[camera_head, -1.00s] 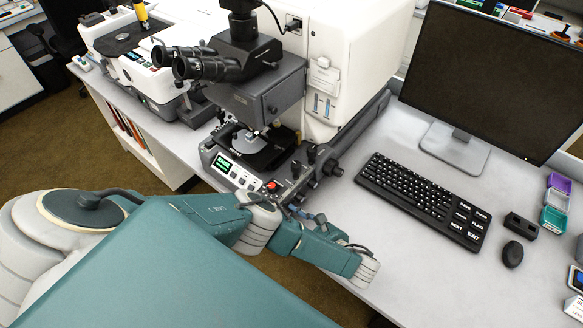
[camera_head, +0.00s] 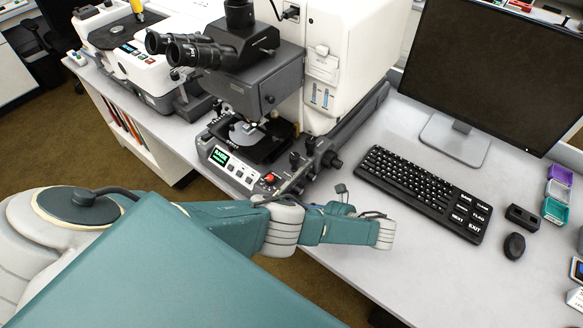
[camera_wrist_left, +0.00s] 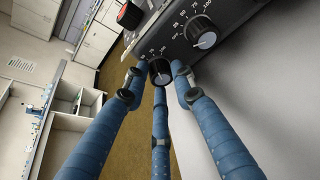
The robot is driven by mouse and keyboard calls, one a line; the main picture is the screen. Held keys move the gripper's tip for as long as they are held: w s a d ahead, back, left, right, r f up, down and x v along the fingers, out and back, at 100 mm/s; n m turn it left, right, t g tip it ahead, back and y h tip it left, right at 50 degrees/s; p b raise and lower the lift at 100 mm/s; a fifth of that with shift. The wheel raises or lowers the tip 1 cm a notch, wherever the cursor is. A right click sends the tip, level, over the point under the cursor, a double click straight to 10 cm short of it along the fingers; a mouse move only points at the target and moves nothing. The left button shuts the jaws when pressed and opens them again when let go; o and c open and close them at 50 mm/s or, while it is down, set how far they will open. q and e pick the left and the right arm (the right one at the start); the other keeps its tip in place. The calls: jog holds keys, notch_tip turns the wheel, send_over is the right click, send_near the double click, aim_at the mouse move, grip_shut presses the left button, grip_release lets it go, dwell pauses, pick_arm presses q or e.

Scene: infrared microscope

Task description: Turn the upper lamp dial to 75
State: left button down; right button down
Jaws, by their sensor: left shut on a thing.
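In the left wrist view, the three blue fingers of my left gripper (camera_wrist_left: 160,68) are closed around a small black dial (camera_wrist_left: 161,79). Its pointer is too small to read. A second dial (camera_wrist_left: 204,37) with a pale face and a white number scale lies up and to the right, clear of the fingers. I cannot tell from the wrist view which one is the upper lamp dial. In the head view my left arm reaches in front of the microscope (camera_head: 255,85), and the held dial is hidden. My right gripper is not in view.
In the head view, a lit display (camera_head: 220,157) is on the microscope's base.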

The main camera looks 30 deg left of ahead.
pick_arm(q)
jog(key=shift+w+a+r, duration=0.1)
jog(key=shift+w+r, duration=0.1)
jog(key=shift+w, duration=0.05)
dwell(0.4)
jog(key=c, duration=1.5)
grip_release()
jog(key=shift+o, duration=0.2)
jog(key=shift+f, duration=0.1)
jog(key=shift+m, duration=0.3)
jog(key=v, duration=0.7)
jog(key=shift+d, duration=0.4)
